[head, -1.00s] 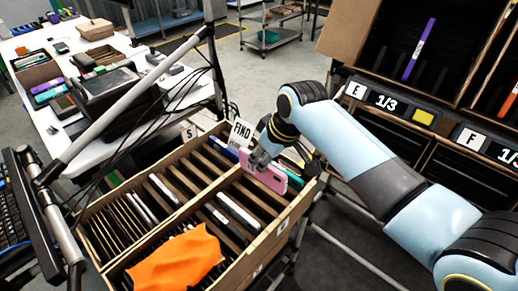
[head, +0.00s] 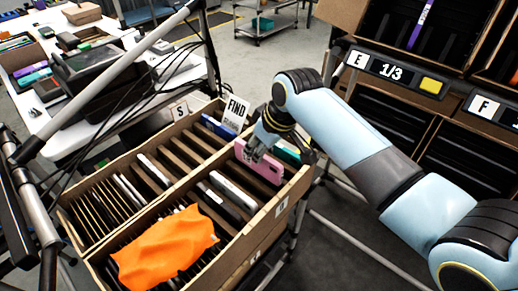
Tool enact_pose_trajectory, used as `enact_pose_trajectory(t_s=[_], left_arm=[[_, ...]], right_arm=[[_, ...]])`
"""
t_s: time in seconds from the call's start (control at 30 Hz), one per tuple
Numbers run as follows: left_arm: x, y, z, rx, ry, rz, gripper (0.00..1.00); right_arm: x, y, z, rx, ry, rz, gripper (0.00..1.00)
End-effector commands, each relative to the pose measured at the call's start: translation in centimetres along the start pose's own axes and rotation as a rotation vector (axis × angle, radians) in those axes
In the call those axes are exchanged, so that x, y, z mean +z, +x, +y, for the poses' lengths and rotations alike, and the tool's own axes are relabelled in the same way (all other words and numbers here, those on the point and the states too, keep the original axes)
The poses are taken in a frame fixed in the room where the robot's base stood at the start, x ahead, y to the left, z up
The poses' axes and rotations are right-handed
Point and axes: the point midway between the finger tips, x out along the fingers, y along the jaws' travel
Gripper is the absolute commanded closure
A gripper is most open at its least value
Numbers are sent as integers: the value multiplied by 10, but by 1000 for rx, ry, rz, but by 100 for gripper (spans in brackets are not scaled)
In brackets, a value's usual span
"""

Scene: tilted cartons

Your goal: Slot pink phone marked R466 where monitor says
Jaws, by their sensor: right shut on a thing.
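The pink phone (head: 262,167) is at the far right end of a slotted carton (head: 190,155), upright and slightly tilted. My right gripper (head: 252,152) is shut on its upper left part. The phone's lower edge is close to the slots; I cannot tell whether it sits in one. No marking on it is readable. The monitor's screen is not readable; a dark monitor edge (head: 32,225) shows at the left. My left gripper is not in view.
Several phones stand in the carton's slots, and an orange cloth (head: 165,248) covers its near part. A "FIND" card (head: 235,112) stands behind the gripper. Tilted cartons labelled E (head: 357,60) and F (head: 484,106) are at the right, E showing 1/3 and a purple phone (head: 420,22).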

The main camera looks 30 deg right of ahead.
Motion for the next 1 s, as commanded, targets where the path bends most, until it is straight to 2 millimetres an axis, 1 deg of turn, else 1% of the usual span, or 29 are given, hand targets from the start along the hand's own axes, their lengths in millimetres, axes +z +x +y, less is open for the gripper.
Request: enact_pose_trajectory(t_s=[0.03, 0.5, 0.63, 1.0], left_arm=[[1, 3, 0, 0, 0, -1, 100], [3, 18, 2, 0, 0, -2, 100], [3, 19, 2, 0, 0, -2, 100], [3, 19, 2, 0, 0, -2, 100]], right_arm=[[2, 5, 0, 0, 0, -1, 100], [14, 36, 0, -1, 0, 0, 100], [16, 39, 0, -1, 0, 0, 100], [16, 40, 0, 0, 0, 0, 100]])
